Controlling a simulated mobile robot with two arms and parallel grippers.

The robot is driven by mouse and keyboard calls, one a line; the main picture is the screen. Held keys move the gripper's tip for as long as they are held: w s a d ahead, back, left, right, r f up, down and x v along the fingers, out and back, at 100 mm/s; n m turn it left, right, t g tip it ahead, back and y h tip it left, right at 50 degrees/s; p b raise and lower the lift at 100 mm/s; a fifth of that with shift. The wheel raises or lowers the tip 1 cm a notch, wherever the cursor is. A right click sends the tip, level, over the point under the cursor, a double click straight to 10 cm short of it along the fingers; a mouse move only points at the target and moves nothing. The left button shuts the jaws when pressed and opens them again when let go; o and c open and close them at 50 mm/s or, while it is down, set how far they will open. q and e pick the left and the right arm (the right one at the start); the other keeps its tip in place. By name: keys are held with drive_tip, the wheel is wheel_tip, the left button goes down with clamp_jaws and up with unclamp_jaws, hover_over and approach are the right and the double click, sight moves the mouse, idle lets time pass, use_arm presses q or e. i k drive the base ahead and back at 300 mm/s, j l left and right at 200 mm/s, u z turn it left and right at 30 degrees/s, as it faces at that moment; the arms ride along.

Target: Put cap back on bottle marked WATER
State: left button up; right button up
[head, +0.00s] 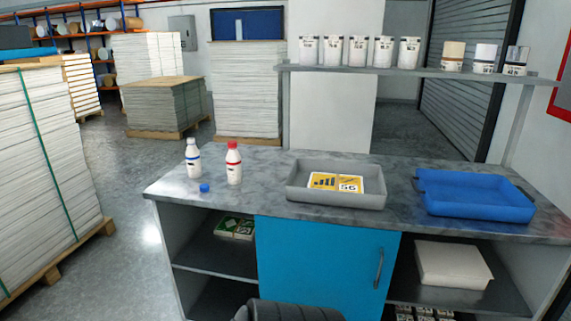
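A white bottle with a blue band (193,160) stands upright near the left end of the counter. Its top is white and shows no coloured cap. A small blue cap (204,188) lies on the counter in front of it, apart from it. A second white bottle (234,168) with a red cap and red band stands upright just to the right. The lettering on both bottles is too small to read.
The grey counter (260,198) also holds a grey tray (335,198) with a yellow and white card in it, and a blue tray (475,208) at right. Tubs stand on a shelf (430,72) above. The counter between the bottles and grey tray is clear.

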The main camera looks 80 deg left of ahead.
sight(193, 156)
drive_tip(key=u, duration=3.25)
